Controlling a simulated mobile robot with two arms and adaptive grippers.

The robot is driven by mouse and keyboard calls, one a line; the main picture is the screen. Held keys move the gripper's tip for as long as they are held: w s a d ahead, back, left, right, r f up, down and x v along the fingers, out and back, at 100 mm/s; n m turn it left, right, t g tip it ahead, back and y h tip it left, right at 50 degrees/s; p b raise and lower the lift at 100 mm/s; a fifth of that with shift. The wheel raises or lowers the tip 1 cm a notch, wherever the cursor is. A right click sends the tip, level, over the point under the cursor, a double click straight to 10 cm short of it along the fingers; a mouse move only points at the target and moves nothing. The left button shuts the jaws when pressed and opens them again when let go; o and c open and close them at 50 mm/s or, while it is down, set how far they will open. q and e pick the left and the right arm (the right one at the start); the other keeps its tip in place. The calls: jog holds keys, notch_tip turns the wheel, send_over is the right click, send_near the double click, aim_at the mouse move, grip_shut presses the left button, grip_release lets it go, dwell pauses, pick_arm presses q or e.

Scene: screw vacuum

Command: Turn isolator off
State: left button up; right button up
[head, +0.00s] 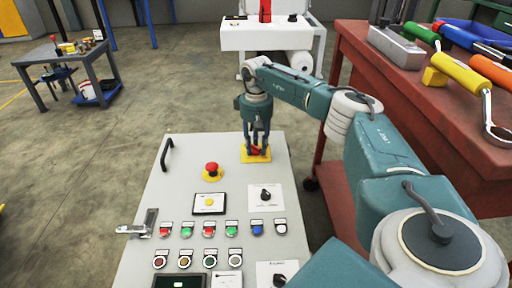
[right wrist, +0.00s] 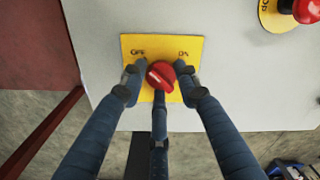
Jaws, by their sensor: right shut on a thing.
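The isolator is a red rotary knob (right wrist: 160,75) on a yellow plate (right wrist: 132,46) marked OFF and ON, at the top right of the grey control panel (head: 180,183). In the right wrist view the knob's ridge lies slanted, and I cannot tell which mark it points to. My right gripper (head: 257,148) reaches down onto the knob from above. Its fingers (right wrist: 160,84) are closed around the knob, two at the sides and one below. In the head view the fingers partly hide the knob, and the yellow plate (head: 246,157) shows around them. My left gripper is not in view.
A red emergency stop button (head: 211,169) sits left of the isolator. Several push buttons and a black rotary switch (head: 265,195) are lower on the panel. A black handle (head: 167,155) is at its left edge. A red workbench (head: 420,110) with tools stands close on the right.

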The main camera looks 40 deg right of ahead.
aim_at(256, 148)
jog(key=shift+s+a+f, duration=0.2)
jog(key=shift+s+a, duration=0.05)
jog(key=o, duration=1.1)
jog(key=shift+o, duration=0.2)
jog(key=shift+d+r, duration=0.1)
jog(key=shift+r, duration=0.05)
jog(key=shift+w+r, duration=0.1)
jog(key=shift+r, duration=0.15)
notch_tip(256, 148, up, 12)
jog(key=shift+f, duration=0.25)
